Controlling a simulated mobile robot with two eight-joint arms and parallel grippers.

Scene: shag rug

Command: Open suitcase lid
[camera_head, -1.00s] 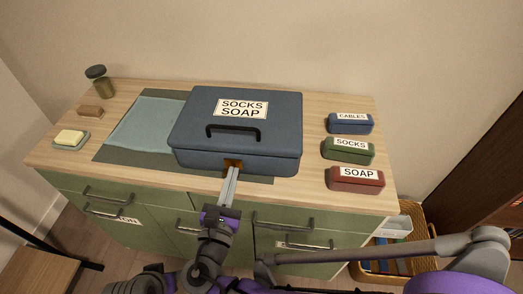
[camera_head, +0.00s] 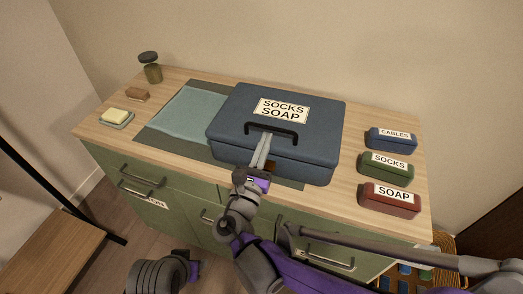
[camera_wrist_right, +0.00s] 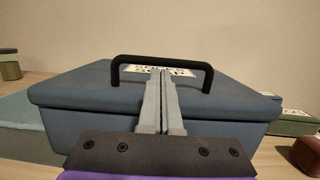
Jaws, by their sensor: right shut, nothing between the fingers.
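The closed blue suitcase (camera_head: 325,140) lies on the wooden counter with a "SOCKS SOAP" label (camera_head: 281,109) on its lid. A black handle (camera_head: 284,128) sits on the lid toward the front edge. My right gripper (camera_head: 267,134) is shut and empty, its fingers reaching up over the suitcase's front edge to the handle. In the right wrist view its fingertips (camera_wrist_right: 161,72) appear within the handle's arch (camera_wrist_right: 162,60); contact cannot be told. A brown latch (camera_head: 270,166) on the front is partly hidden by my fingers.
A grey-green mat (camera_head: 170,138) with a teal cloth (camera_head: 190,115) lies left of the suitcase. Blue (camera_head: 391,145), green (camera_head: 386,170) and red (camera_head: 390,205) labelled boxes stand right. A soap dish (camera_head: 116,125), brown block (camera_head: 137,94) and jar (camera_head: 151,70) stand far left.

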